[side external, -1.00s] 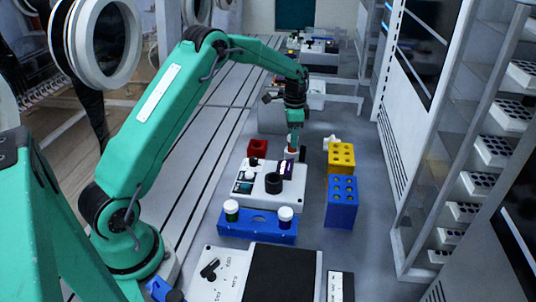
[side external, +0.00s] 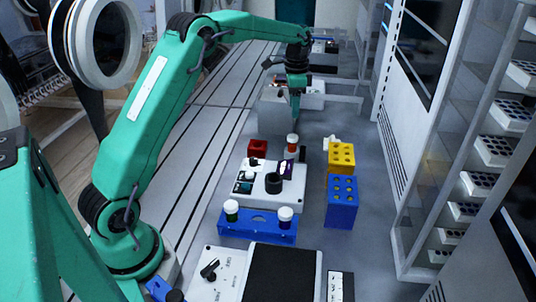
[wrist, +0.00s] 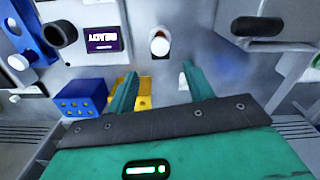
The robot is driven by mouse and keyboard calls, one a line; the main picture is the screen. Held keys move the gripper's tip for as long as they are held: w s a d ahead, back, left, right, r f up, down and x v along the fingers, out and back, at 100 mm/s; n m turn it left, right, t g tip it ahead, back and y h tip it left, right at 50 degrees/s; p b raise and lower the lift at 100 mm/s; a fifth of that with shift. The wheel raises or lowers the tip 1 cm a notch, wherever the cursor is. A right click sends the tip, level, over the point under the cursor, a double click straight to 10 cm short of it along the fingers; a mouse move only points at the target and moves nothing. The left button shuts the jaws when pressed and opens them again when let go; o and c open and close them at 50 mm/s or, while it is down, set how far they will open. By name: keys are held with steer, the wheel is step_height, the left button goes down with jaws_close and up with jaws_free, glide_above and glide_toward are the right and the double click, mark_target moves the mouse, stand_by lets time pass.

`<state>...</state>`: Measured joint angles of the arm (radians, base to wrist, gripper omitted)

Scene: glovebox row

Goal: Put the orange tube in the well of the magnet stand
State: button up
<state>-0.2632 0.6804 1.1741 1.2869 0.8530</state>
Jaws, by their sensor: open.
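The orange tube (side external: 292,147) stands upright under a white cap beside the far right end of a white device; in the wrist view its cap (wrist: 159,44) shows from above. I cannot tell what holds its foot. My gripper (side external: 295,121) is open and empty, just above the tube; in the wrist view both fingers (wrist: 159,72) are spread, with the tube beyond their gap. I cannot tell surely which piece is the magnet stand. A blue rack (side external: 258,236) has two capped tubes and an empty well between them.
The white device (side external: 262,199) carries a black ring (side external: 273,183) and a small screen (wrist: 103,39). A yellow block (side external: 341,158) and a blue block (side external: 342,203) with holes stand to the right. A red block (side external: 257,146) is left of the tube. Bench right of the blocks is clear.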

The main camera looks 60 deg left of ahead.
stand_by(0.5)
steer(key=s+d+r+n+t, duration=0.3)
steer(key=s+d+r, duration=0.6)
steer(key=s+r, duration=0.45)
steer(key=s+d+f+n+t, duration=0.1)
steer(key=s+d+f+n, duration=0.1)
steer(key=s, duration=0.7)
steer(key=s+d+f+n+t, duration=0.1)
steer(key=s+d+f, duration=0.2)
steer(key=s, duration=0.7)
steer(key=shift+d+f+n+t, duration=0.2)
steer(key=shift+d+n+t, duration=0.1)
steer(key=shift+d+n, duration=0.15)
